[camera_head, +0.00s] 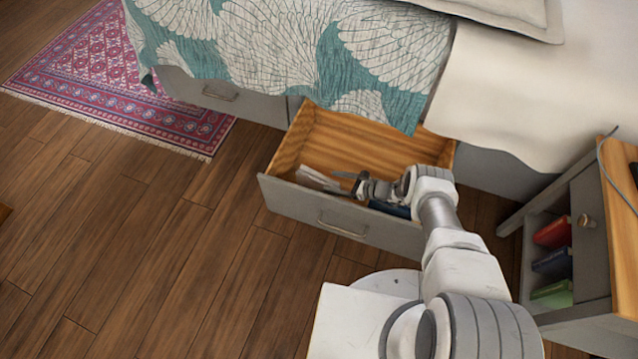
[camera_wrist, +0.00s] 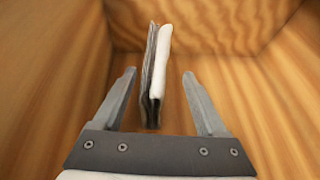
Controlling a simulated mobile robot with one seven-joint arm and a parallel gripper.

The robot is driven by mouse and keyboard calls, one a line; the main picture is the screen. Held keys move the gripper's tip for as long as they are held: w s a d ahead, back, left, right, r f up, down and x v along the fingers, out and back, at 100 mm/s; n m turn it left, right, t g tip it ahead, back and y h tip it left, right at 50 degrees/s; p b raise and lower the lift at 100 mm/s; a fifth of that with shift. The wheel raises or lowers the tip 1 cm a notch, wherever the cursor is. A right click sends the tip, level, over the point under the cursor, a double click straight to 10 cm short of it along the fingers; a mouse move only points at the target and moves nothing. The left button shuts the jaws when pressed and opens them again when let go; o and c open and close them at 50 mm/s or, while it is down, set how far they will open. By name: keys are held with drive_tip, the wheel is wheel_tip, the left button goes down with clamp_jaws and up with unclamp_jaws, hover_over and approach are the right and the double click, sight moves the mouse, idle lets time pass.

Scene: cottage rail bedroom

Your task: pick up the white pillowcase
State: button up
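A thin white folded item (camera_wrist: 162,62), which looks like the pillowcase, stands on edge in the open drawer, pressed beside a thin grey item (camera_wrist: 149,68). In the head view a pale flat item (camera_head: 316,178) shows at the left inside the drawer, by my fingertips. My gripper (camera_head: 342,183) reaches down into the drawer. In the wrist view my gripper (camera_wrist: 158,88) is open, with one finger on each side of the white and grey items. Neither finger appears to touch them.
The wooden drawer (camera_head: 342,223) is pulled out from under the bed, and its walls surround my gripper. A dark blue item (camera_head: 390,209) lies near its front, partly hidden by my arm. A nightstand (camera_head: 590,235) stands at right.

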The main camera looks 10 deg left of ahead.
clamp_jaws()
drive_tip(key=shift+r, duration=0.1)
idle(0.3)
